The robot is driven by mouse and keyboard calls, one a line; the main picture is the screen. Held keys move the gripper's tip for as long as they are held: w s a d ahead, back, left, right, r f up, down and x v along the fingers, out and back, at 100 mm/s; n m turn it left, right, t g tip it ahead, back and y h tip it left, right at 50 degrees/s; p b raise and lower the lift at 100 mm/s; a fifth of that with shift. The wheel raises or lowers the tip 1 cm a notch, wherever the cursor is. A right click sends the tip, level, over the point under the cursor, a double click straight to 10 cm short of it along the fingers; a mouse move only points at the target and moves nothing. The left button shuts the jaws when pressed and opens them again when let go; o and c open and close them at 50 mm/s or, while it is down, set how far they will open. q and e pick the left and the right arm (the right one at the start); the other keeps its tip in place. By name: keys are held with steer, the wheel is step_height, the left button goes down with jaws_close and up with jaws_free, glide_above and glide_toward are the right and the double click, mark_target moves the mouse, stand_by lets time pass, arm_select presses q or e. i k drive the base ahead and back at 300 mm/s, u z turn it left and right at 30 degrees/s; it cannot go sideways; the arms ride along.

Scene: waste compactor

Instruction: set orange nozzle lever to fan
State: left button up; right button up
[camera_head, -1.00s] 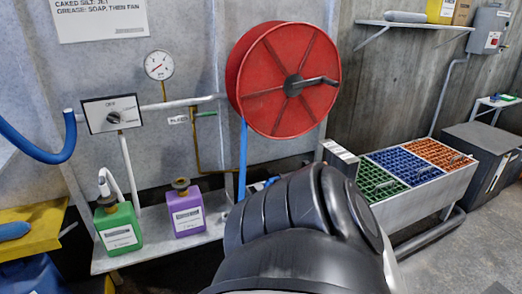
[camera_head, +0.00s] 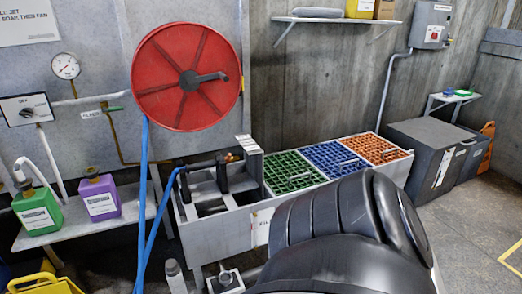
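A small orange part (camera_head: 229,157) shows on a black upright tool (camera_head: 222,172) in the grey rack left of the coloured grates. It may be the orange nozzle lever, but it is too small to tell its shape or setting. A blue hose (camera_head: 165,200) runs from the red reel (camera_head: 187,77) to a second black piece (camera_head: 183,186) in the same rack. Neither gripper is in view. A dark ribbed link of my own arm fills the lower middle and hides the front of the grate trough.
Green (camera_head: 290,172), blue (camera_head: 333,159) and orange (camera_head: 374,149) grates top the trough (camera_head: 228,228). A green jug (camera_head: 37,208) and a purple jug (camera_head: 99,196) stand on the left shelf. Dark grey boxes (camera_head: 428,150) stand right. Floor at the right is open.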

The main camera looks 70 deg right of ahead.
mark_target(227, 161)
steer(key=z, duration=2.1)
steer(key=i, duration=0.5)
steer(key=k, duration=0.35)
steer(key=z, duration=1.45)
steer(key=i, duration=1.2)
steer(key=u, duration=0.65)
steer(key=i, duration=0.75)
steer(key=u, duration=0.8)
steer(key=i, duration=0.45)
steer(key=z, duration=0.05)
